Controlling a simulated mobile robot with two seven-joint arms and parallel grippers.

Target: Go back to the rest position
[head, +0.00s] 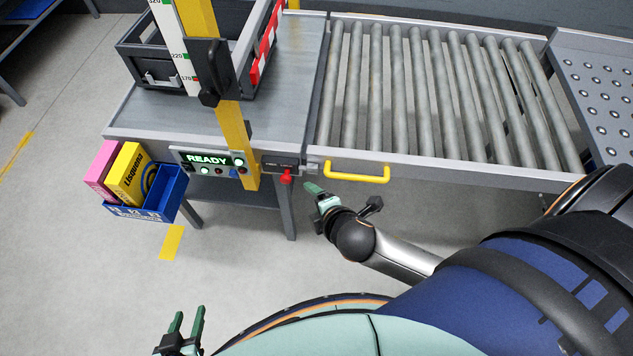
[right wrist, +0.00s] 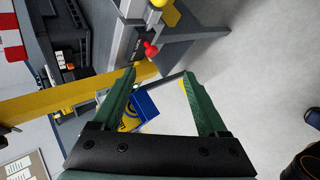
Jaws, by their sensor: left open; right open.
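My left gripper (head: 187,328) is at the bottom left of the head view, open and empty over bare floor. My right gripper (head: 316,193) is in front of the grey workbench, just below and right of a red knob (head: 286,177), with a gap between them. In the right wrist view my right gripper (right wrist: 158,88) has its green fingers spread with nothing held between them. The red knob also shows beyond its fingers in the right wrist view (right wrist: 151,49).
A yellow handle (head: 357,175) sits on the roller conveyor's (head: 430,95) front edge, near my right gripper. A lit READY panel (head: 208,160) is on the bench front. A blue bin (head: 150,200) with boxes hangs at the bench's left end.

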